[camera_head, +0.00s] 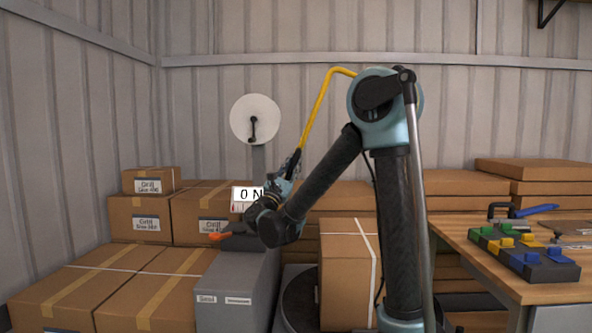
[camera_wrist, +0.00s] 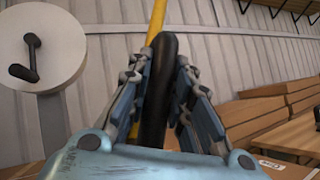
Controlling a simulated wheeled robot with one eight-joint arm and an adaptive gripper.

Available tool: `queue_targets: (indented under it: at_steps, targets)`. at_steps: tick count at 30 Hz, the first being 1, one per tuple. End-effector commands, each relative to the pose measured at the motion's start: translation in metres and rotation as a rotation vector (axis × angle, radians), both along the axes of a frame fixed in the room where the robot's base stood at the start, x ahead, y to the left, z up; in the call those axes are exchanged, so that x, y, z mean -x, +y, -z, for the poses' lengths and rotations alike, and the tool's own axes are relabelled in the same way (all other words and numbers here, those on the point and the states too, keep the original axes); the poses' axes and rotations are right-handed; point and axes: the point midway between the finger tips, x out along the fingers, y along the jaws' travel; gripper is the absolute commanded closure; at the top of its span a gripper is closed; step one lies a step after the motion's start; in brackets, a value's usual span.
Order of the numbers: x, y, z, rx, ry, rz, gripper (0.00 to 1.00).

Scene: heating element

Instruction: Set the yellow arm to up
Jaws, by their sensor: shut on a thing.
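The yellow arm (camera_head: 316,110) is a thin bent rod. It slants from a black grip at its lower left up to a bend, then runs right behind my arm, where its end is hidden. In the wrist view the yellow rod (camera_wrist: 156,22) rises behind the black grip (camera_wrist: 158,90). My gripper (camera_head: 291,165) is at the rod's lower end. In the wrist view its two fingers (camera_wrist: 160,78) stand on either side of the black grip and are shut on it.
A white disc (camera_head: 243,117) with a black crank stands left of the yellow arm. A "0 N" sign (camera_head: 243,194) and a grey box (camera_head: 236,290) are below. Cardboard boxes (camera_head: 139,219) fill the left. A wooden table (camera_head: 470,246) with coloured blocks is at right.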

Motion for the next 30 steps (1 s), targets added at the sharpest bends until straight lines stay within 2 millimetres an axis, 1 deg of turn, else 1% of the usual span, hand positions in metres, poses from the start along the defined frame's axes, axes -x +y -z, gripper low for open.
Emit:
queue_targets:
  at_steps: [6,7,8,9,19,22,26,30]
  targets:
    - [0.000,0.001,0.001,-0.001,0.002,-0.003,1.00]
    - [0.000,0.001,0.001,-0.001,0.002,-0.003,0.76]
    - [0.000,0.001,0.001,-0.001,0.002,-0.003,0.69]
    - [0.000,0.000,0.001,-0.001,0.002,-0.003,0.60]
    - [0.000,0.000,0.000,-0.001,0.001,-0.001,0.60]
    - [0.000,0.000,-0.003,-0.002,0.001,0.000,0.60]
    - [0.000,-0.001,-0.015,-0.002,0.001,0.000,0.60]
    - [0.000,-0.001,-0.036,-0.002,0.001,0.000,0.60]
